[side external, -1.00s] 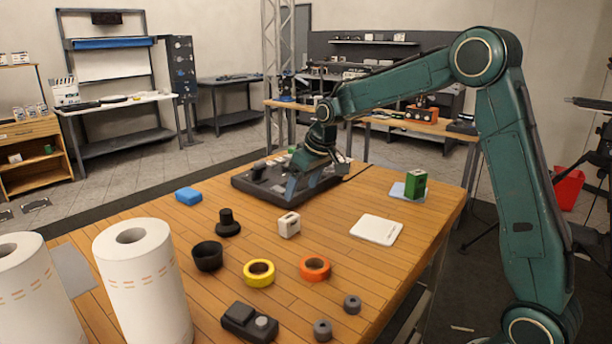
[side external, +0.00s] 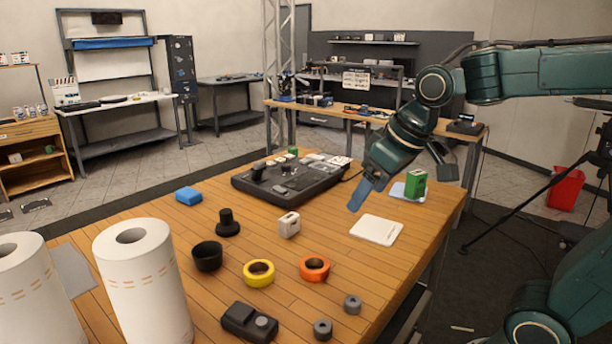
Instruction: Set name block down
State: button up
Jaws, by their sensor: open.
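I cannot tell for sure which piece is the name block. A small white block (side external: 289,224) with dark marks stands upright on the wooden table. A green block (side external: 416,184) with a pale marking stands on a light blue pad (side external: 397,191) at the right. My gripper (side external: 402,190) is open, with nothing visible between its fingers. It hangs tilted above the right part of the table, near the green block and above the far side of a white flat plate (side external: 376,230). One blue-grey finger points down to the left; the other is out to the right.
A black console (side external: 245,183) with small pieces on it lies at the table's back. A blue block (side external: 188,196), black cup (side external: 207,256), yellow ring (side external: 259,273), orange ring (side external: 314,268) and black device (side external: 249,322) are spread out. Large white rolls (side external: 145,285) stand front left.

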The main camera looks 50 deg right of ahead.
jog(key=s+a+f, duration=0.1)
jog(key=s+f, duration=0.1)
jog(key=s, duration=0.9)
jog(key=shift+s+a+f, duration=0.2)
jog(key=shift+a+f, duration=0.1)
jog(key=shift+f, duration=0.1)
